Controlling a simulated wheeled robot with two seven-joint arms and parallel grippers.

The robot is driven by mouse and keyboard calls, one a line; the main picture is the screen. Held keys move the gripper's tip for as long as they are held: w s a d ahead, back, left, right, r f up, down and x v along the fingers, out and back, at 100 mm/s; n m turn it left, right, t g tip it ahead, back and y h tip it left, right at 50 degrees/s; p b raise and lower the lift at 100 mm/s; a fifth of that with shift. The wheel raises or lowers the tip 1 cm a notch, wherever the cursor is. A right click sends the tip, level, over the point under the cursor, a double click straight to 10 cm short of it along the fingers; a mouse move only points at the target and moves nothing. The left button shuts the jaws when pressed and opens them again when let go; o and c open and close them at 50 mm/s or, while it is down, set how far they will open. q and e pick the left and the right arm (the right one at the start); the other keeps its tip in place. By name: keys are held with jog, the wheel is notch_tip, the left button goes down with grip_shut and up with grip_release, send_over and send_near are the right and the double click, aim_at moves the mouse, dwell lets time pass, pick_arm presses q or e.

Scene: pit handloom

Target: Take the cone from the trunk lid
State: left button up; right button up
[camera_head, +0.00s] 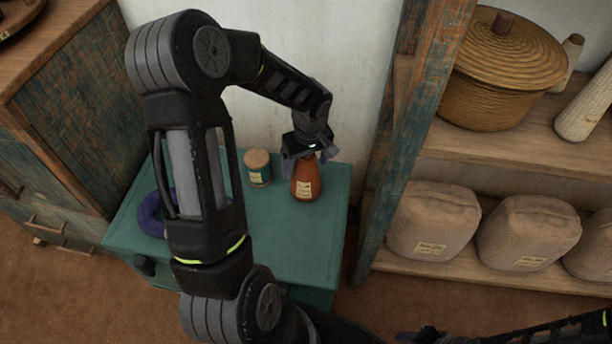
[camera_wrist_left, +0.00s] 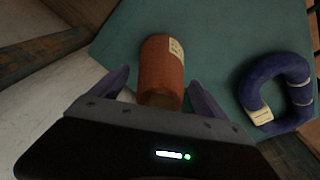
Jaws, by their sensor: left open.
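An orange-brown cone (camera_head: 306,184) with a pale label stands on the teal trunk lid (camera_head: 283,235), near its right back corner. My left gripper (camera_head: 304,158) is at the top of the cone, coming from behind and above. In the left wrist view the cone (camera_wrist_left: 162,70) shows between the two spread fingers of the left gripper (camera_wrist_left: 160,92), with a gap to each side.
A small jar with a wooden lid (camera_head: 257,168) stands just left of the cone. A blue-purple ring (camera_head: 151,214) lies on the lid's left, partly behind my arm. A shelf post (camera_head: 385,150) rises close on the right. Shelves hold a lidded basket (camera_head: 505,85) and several sacks (camera_head: 434,222).

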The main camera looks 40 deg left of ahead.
pick_arm(q)
jog(key=shift+c, duration=0.6)
grip_shut()
dwell(0.3)
